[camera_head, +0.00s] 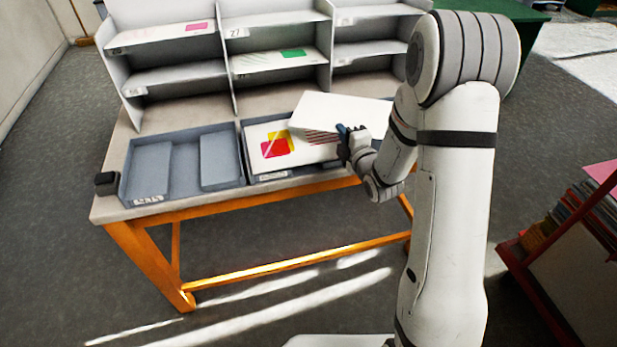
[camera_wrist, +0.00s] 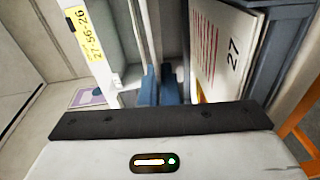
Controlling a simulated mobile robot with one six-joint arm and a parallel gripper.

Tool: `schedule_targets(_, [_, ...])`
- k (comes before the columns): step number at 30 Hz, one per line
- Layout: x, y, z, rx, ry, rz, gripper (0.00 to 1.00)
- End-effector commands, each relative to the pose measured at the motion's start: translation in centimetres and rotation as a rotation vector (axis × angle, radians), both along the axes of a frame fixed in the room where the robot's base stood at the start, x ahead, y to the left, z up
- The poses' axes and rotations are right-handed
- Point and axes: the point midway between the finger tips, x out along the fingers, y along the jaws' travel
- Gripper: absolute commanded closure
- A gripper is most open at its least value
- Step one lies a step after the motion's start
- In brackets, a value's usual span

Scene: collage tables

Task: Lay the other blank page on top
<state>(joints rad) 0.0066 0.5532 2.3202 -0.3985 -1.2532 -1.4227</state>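A blank white page (camera_head: 345,112) is held tilted above the right tray (camera_head: 270,177). My gripper (camera_head: 345,130) is at the page's near edge, with blue fingertips shut on it. In the wrist view the fingertips (camera_wrist: 158,86) are close together, with a thin pale edge running up between them. Below lies a white page (camera_head: 262,133) in the right tray, with red and yellow shapes and red stripes partly covered by the held page. In the wrist view this lower page (camera_wrist: 232,75) shows red lines and the number 27. The held page looks apart from it.
The left tray (camera_head: 184,168) has raised panels and holds no page. A grey shelf unit (camera_head: 232,75) stands behind the trays, with printed sheets on some shelves. A small black box (camera_head: 106,183) is at the table's left end. A red rack of papers (camera_head: 560,235) stands at right.

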Motion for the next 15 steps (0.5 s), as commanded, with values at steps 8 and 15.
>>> schedule_targets(8, [-2.2, 4.5, -1.6, -0.006, -0.045, 0.246, 1.0])
schedule_targets(15, [-5.2, 7.2, -2.5, -0.003, -0.071, 0.409, 1.0])
